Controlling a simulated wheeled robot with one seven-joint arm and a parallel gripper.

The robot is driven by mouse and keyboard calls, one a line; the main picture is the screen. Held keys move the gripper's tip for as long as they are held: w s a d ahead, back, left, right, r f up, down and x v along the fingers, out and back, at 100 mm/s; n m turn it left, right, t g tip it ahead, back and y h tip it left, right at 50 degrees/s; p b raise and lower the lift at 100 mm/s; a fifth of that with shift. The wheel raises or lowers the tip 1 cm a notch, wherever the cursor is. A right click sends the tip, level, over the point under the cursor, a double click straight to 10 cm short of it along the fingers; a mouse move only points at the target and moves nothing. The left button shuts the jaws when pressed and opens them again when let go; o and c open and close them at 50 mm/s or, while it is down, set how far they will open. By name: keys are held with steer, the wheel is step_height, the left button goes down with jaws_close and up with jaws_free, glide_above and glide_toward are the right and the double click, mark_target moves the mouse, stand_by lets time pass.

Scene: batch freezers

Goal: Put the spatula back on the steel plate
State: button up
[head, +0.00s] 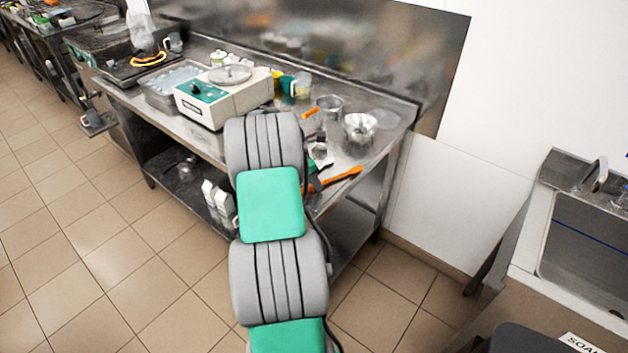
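A utensil with a long orange handle (342,178) lies at the front right edge of the steel table; it looks like the spatula, but my arm hides its left part. A second, shorter orange piece (310,113) shows farther back, and I cannot tell what it belongs to. I cannot single out a separate steel plate; the bare steel table top (385,125) is visible at the right. My arm reaches over the table's front edge, and its links hide my gripper. I cannot see whether it holds anything.
A white machine with a green panel (203,92) stands left of my arm, beside a metal tray (168,88). Metal bowls (360,128) stand at the right. A steel backsplash (330,45) closes the back. A sink (590,240) is at far right; tiled floor lies between.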

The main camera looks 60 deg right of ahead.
steer(key=shift+r, duration=0.1)
steer(key=v, duration=1.2)
steer(key=w+a+r+m+t, duration=0.1)
steer(key=w+a+r, duration=0.15)
steer(key=a, duration=0.35)
steer(key=w+a+r+m+t, duration=0.1)
steer(key=w+a+r, duration=0.1)
steer(key=w+a, duration=0.3)
steer(key=w+a+r+m+t, duration=0.15)
steer(key=a+m, duration=0.25)
steer(key=a, duration=1.2)
steer(key=s+a+f+m+t+y, duration=0.1)
steer(key=s+a, duration=0.3)
steer(key=a, duration=0.6)
steer(key=s+a+f+m+t+y, duration=0.1)
steer(key=s+a+m+t+y, duration=0.1)
steer(key=a, duration=0.8)
steer(key=shift+s+a+f+m+y, duration=0.2)
steer(key=shift+s+a+m+y, duration=0.25)
steer(key=shift+s+m, duration=0.7)
